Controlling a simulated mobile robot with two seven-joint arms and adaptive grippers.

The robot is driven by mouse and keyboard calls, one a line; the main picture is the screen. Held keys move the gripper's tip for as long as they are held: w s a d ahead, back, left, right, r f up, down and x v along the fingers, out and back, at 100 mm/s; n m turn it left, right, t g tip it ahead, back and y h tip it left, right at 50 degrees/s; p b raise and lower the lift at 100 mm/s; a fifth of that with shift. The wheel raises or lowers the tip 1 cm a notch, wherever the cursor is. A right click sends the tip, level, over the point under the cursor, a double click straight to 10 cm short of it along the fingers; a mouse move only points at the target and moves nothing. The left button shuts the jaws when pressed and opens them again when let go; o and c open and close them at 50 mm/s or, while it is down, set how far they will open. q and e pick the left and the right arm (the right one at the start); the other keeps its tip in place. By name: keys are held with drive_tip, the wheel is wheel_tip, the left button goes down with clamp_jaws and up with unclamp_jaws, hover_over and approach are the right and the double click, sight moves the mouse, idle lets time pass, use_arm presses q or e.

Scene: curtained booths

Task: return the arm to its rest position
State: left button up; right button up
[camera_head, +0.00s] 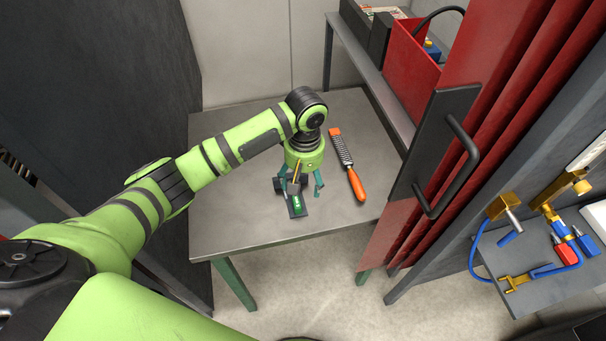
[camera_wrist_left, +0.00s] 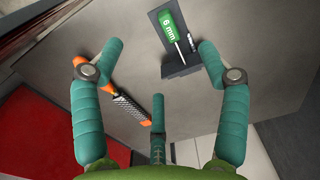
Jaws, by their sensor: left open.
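My green left arm reaches in from the left over the grey table (camera_head: 240,218). Its gripper (camera_head: 300,181) points down above the tabletop, and its teal fingers are spread with nothing between them. In the left wrist view the open gripper (camera_wrist_left: 150,85) shows its fingers apart. A green-handled tool marked 6 mm (camera_wrist_left: 176,30) lies on a dark angled holder (camera_wrist_left: 181,70) just beyond the fingers. In the head view the holder (camera_head: 297,211) sits right below the gripper, partly hidden by it. My right gripper is not in view.
An orange-handled rasp (camera_head: 358,183) lies on the table right of the gripper. A red curtain (camera_head: 500,90) with a black handle panel (camera_head: 435,150) hangs to the right. A shelf with a red bin (camera_head: 408,68) stands behind. The table's left part is clear; a dark partition (camera_head: 95,90) flanks it.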

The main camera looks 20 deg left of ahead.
use_arm(q)
drive_tip(key=shift+r, duration=0.65)
drive_tip(key=shift+f, duration=0.1)
